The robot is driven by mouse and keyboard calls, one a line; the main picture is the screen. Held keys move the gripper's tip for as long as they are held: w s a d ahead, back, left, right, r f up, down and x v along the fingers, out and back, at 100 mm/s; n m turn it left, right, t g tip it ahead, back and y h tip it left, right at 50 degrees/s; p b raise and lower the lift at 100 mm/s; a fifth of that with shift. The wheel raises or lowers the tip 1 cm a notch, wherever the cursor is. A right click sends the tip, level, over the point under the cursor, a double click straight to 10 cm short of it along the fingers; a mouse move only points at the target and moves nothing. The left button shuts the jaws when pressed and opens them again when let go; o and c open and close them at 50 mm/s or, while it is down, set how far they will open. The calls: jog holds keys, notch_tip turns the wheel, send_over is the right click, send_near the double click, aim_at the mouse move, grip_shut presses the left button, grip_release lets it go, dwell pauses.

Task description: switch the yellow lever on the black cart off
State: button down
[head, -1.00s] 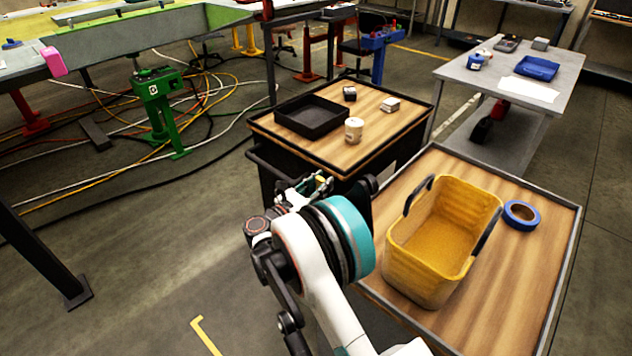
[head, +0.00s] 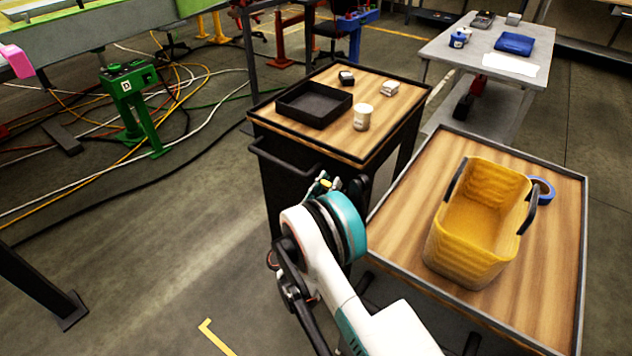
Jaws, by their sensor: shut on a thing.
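The black cart (head: 272,205) with a wood top stands in the middle of the head view. A small bit of yellow (head: 325,184), which looks like the yellow lever, shows at the cart's front side beside my gripper (head: 330,183). My gripper is at this front side, below the top's edge, and is mostly hidden behind my own teal and white wrist. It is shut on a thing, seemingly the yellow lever. The lever's exact position and the fingertips are hidden.
On the black cart are a black tray (head: 291,114), a white cup (head: 362,117) and small boxes. A second cart (head: 400,221) at right bears a yellow basket (head: 447,250) and blue tape (head: 545,188). A grey table (head: 446,46) stands behind. Floor at left is open, with cables.

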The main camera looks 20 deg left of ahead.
jog(key=shift+s, duration=0.1)
dwell(0.3)
jog(key=c, duration=1.2)
grip_release()
jog(key=shift+a+f, duration=0.1)
jog(key=shift+c, duration=0.2)
notch_tip(320, 180, up, 10)
jog(key=shift+r, duration=0.1)
